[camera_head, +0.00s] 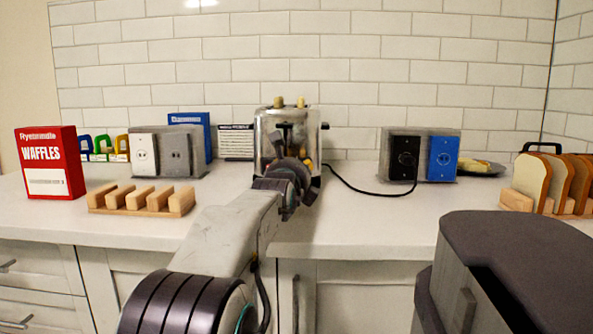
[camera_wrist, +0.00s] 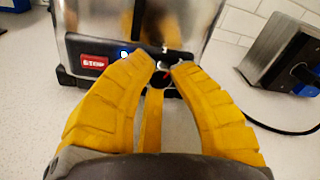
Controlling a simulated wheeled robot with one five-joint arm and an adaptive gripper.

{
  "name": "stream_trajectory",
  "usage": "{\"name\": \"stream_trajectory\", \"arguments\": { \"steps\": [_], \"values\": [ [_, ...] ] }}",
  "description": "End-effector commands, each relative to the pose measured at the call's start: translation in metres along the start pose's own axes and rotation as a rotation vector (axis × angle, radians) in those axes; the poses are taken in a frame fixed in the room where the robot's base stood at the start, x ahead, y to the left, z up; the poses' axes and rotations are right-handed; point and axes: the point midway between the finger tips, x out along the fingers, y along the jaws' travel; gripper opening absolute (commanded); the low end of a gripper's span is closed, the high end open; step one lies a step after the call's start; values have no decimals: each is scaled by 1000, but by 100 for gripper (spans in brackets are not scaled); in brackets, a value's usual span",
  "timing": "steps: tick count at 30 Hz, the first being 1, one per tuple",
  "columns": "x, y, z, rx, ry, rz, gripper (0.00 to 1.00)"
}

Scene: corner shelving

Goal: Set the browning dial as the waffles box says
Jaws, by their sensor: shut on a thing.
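The red waffles box (camera_head: 50,152) stands at the far left of the counter; the small print on its white panel is too small to read. The shiny toaster (camera_head: 262,128) stands at the back middle, with two tan pieces showing at its top. In the wrist view the toaster (camera_wrist: 90,30) has a dark front strip with a red label (camera_wrist: 93,62) and a blue-lit button (camera_wrist: 124,54). The fingers hide much of the dial and any scale.
A wooden rack (camera_head: 140,201) stands front left. A white-and-grey outlet block (camera_head: 165,151) is behind it. A black-and-blue outlet block (camera_head: 420,155) takes the toaster's cord (camera_head: 350,187). A bread rack (camera_head: 550,185) is at the right. The counter between is clear.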

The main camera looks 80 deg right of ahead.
Motion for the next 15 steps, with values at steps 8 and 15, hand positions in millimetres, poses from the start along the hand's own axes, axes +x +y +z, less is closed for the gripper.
{"name": "stream_trajectory", "arguments": {
  "steps": [8, 15],
  "values": [
    [0, 1, 0, 55, 3, 4, 0],
    [0, 1, 1, 59, 3, 4, 0]
  ]
}}
